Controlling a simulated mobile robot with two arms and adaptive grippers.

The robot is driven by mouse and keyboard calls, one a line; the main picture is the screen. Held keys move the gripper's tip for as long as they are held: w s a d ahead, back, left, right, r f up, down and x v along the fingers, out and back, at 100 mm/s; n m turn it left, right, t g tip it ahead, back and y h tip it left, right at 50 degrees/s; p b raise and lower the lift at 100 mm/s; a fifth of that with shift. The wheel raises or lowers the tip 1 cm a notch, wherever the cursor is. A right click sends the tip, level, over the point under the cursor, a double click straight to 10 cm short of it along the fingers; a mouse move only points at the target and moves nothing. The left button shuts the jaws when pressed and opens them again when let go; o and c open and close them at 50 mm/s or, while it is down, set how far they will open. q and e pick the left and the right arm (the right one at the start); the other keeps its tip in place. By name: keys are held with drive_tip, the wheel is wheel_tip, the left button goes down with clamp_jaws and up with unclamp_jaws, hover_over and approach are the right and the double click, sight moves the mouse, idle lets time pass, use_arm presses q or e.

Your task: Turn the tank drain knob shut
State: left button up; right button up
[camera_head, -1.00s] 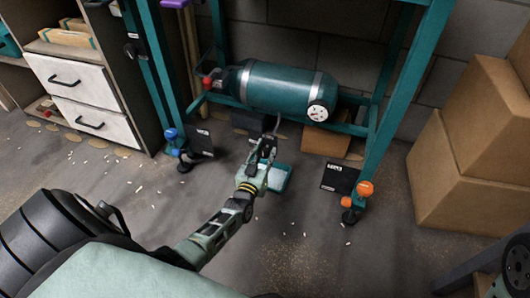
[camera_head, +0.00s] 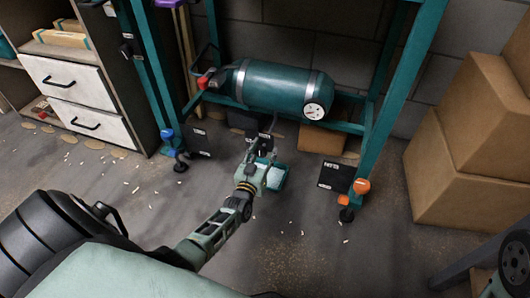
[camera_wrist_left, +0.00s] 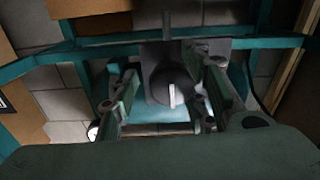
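The teal tank (camera_head: 270,86) lies on the lower frame of a teal stand, with silver bands and a round white gauge (camera_head: 314,111) on its right end. A thin drain pipe (camera_head: 272,124) hangs below it. In the left wrist view, a dark round knob (camera_wrist_left: 168,88) with a white pointer stripe sits in front of a grey plate. The stripe stands near upright in that picture. My left gripper (camera_head: 262,150) is below the tank; in the wrist view its fingers (camera_wrist_left: 168,98) are spread on both sides of the knob, with gaps visible. The head view does not show the knob clearly. My right gripper is out of view.
The stand's legs (camera_head: 400,90) flank the space. Cardboard boxes (camera_head: 470,150) stand at right, a drawer cabinet (camera_head: 85,95) at left. Scraps litter the open floor.

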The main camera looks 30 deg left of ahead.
use_arm(q)
drive_tip(key=shift+s, duration=0.35)
drive_tip(key=v, duration=0.6)
drive_tip(key=shift+s+d, duration=0.2)
drive_tip(key=shift+s, duration=0.15)
